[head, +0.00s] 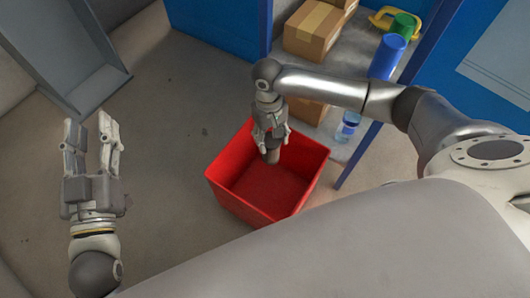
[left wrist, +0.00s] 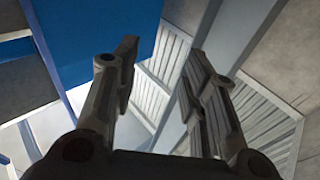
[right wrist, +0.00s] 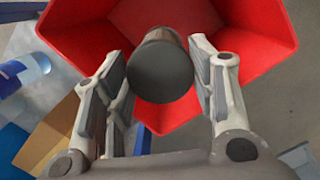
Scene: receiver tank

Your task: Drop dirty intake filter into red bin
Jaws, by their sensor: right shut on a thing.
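The red bin (head: 225,191) stands on the floor in the middle of the head view, with its open top facing up. My right gripper (head: 270,142) is over the bin, pointing down, shut on the dirty intake filter (head: 271,155). The filter is a dark cylinder; in the right wrist view its dark grey round end (right wrist: 160,72) sits between the fingers, with the red bin (right wrist: 265,35) beyond it. The bin floor that shows in the head view looks empty. My left gripper (head: 90,132) is open and empty, up over the floor left of the bin.
A shelf at the back right holds cardboard boxes (head: 313,28), a blue cylinder (head: 387,56), a green cylinder (head: 404,26) and a clear bottle (head: 347,127). A blue shelf post (head: 358,157) stands right of the bin. A grey metal frame (head: 65,50) is at upper left.

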